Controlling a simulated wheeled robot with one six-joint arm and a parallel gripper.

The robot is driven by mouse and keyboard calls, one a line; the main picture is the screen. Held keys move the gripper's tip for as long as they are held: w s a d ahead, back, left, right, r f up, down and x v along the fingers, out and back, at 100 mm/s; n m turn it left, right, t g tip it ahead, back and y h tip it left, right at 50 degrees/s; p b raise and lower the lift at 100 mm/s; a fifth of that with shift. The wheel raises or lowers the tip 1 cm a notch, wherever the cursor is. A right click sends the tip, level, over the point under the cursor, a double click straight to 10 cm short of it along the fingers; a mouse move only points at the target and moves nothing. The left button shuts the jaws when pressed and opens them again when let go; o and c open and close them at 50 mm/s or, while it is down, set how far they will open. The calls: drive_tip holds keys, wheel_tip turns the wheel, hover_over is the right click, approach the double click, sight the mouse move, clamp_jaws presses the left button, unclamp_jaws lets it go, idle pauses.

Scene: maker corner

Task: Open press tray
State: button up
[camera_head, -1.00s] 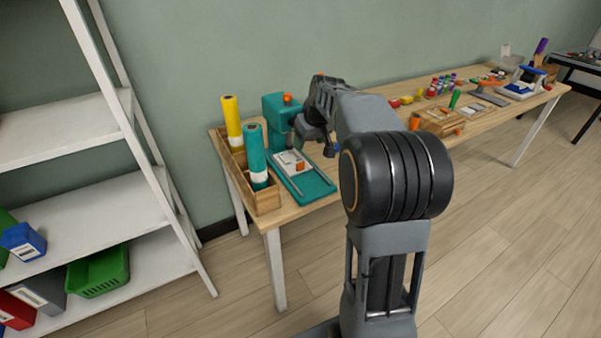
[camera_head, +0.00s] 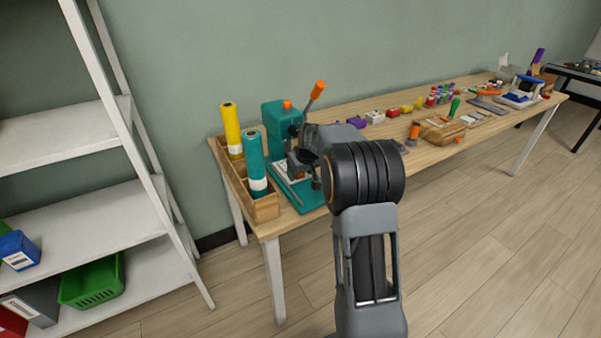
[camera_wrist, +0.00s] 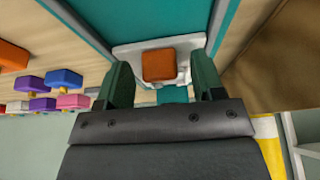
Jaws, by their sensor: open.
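The teal press (camera_head: 278,117) stands at the near left end of the wooden bench, with its orange-tipped lever (camera_head: 318,90) raised. Its teal base (camera_head: 309,199) extends toward the front edge. The white press tray (camera_wrist: 128,52) has an orange knob (camera_wrist: 159,66), and both show in the wrist view. My gripper (camera_wrist: 160,75) is open, with one dark green finger on each side of the knob and gaps between. In the head view my wrist hides the knob and most of the tray.
A wooden holder (camera_head: 265,207) with a yellow roll (camera_head: 231,130) and a teal roll (camera_head: 254,160) stands close left of the press. Small coloured items and a wooden block (camera_head: 440,130) lie farther right. A white shelf (camera_head: 90,202) stands at the left.

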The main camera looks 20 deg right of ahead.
drive_tip(key=shift+c, duration=0.3)
clamp_jaws()
idle(0.4)
